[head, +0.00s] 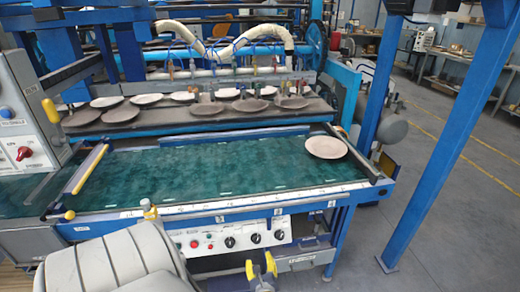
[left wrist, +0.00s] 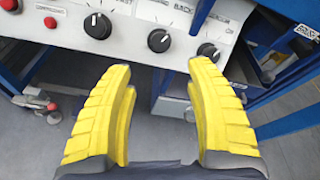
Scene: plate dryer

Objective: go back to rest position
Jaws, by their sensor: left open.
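My left gripper (head: 261,265) is low in the head view, in front of the machine's control panel (head: 228,237). Its two yellow fingers stand apart with nothing between them. In the left wrist view the open left gripper (left wrist: 160,70) points at the panel's lower edge, with floor showing between the fingers. My grey left arm fills the lower left of the head view. My right gripper does not show.
A pale plate (head: 326,147) lies on the right end of the green bed (head: 200,168). Several plates stand on the grey rack (head: 160,113) behind it. Black knobs (left wrist: 159,40) are close ahead. A blue post (head: 450,140) stands at right; the floor (head: 450,230) there is clear.

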